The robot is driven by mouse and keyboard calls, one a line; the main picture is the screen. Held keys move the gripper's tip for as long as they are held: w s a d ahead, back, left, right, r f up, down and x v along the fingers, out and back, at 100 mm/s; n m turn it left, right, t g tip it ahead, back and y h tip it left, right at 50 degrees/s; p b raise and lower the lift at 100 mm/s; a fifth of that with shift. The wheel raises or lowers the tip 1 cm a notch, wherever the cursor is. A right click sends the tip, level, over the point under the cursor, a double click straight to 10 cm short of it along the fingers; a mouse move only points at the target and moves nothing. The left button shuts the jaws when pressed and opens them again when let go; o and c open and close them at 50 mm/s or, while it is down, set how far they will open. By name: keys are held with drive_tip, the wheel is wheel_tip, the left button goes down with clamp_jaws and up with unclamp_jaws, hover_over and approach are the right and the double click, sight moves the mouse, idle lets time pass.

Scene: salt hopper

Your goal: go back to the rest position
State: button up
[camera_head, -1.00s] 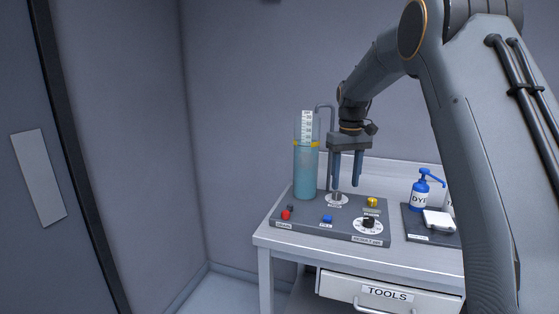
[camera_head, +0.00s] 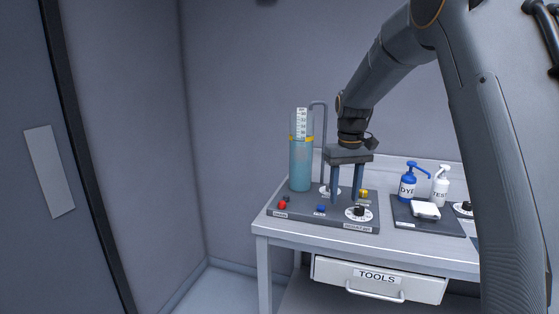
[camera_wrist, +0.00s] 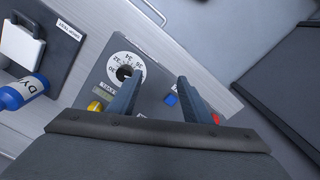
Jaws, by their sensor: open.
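My gripper (camera_head: 347,200) is open and empty, pointing down over the dark control panel (camera_head: 290,214). A black knob on a white dial (camera_head: 359,212) lies close to the right finger in the head view; the dial (camera_wrist: 125,68) also shows by a finger in the wrist view. A blue button (camera_head: 321,208), a red button (camera_head: 282,205) and a yellow button (camera_head: 364,193) sit on the panel. Whether the fingertips touch the panel cannot be told.
A tall cylinder of blue liquid (camera_head: 300,165) stands at the panel's back left, beside a bent pipe (camera_head: 324,130). Right of the panel are a blue DYE bottle (camera_head: 408,187), a white TEST bottle (camera_head: 440,188) and a white block (camera_head: 425,210). A TOOLS drawer (camera_head: 330,271) sits below, nearly shut.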

drive_tip(key=s+f+m, duration=0.1)
drive_tip(key=s+f, duration=0.2)
drive_tip(key=s, duration=0.7)
drive_tip(key=s+f, duration=0.3)
drive_tip(key=s, duration=0.7)
drive_tip(key=s+f+m, duration=0.1)
drive_tip(key=s+f, duration=0.2)
drive_tip(key=s, duration=0.8)
drive_tip(key=shift+d+f+m, duration=0.25)
drive_tip(key=shift+f+m, duration=0.05)
drive_tip(key=shift+s, duration=0.1)
